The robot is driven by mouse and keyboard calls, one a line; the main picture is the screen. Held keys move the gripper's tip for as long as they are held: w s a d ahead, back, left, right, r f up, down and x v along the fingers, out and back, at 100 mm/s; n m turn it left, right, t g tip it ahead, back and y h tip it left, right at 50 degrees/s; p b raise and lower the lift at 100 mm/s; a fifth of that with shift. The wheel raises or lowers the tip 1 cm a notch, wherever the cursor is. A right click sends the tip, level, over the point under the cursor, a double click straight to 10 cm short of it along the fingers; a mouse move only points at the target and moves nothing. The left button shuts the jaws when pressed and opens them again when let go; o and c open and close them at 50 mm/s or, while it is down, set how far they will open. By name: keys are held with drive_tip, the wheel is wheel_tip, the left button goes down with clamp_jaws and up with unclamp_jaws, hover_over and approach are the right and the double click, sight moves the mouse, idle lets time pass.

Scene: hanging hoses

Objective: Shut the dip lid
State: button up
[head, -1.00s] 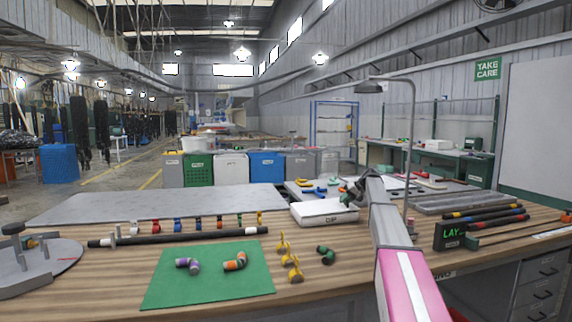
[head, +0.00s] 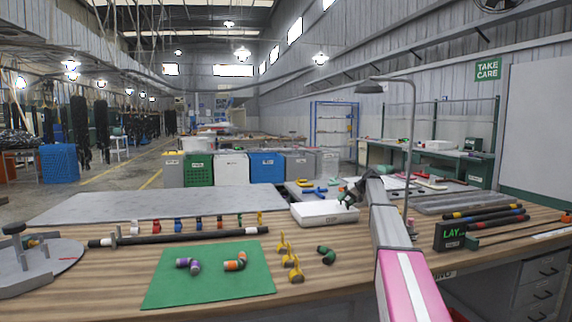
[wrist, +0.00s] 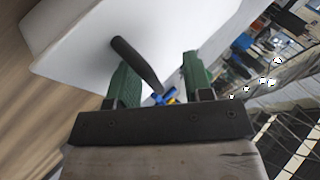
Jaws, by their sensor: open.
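The dip box (head: 325,219) is a low white box on the wooden bench, right of centre in the head view. Its top now shows as a flat white lid (head: 318,206), which looks level on the box; I cannot tell if it is fully seated. In the wrist view the white lid (wrist: 80,45) fills the upper left, with a dark rod-like handle (wrist: 135,62) standing from it. My gripper (wrist: 162,75) has two green fingers spread apart, with the handle in front of and partly between them, not gripped. In the head view my gripper (head: 350,194) is at the box's right end.
A green mat (head: 208,275) with hose elbows lies front left. Yellow fittings (head: 290,262) and a dark green elbow (head: 326,255) lie in front of the box.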

drive_tip(key=shift+d+f, duration=0.15)
drive_tip(key=shift+d, duration=0.15)
drive_tip(key=o, duration=0.5)
drive_tip(key=shift+s+d+r, duration=0.1)
drive_tip(key=shift+d+r, duration=0.35)
drive_tip(key=shift+d, duration=0.05)
drive_tip(key=shift+c, duration=0.2)
drive_tip(key=shift+v, duration=2.75)
drive_tip(key=shift+a+r, duration=0.1)
drive_tip(key=shift+a, duration=0.05)
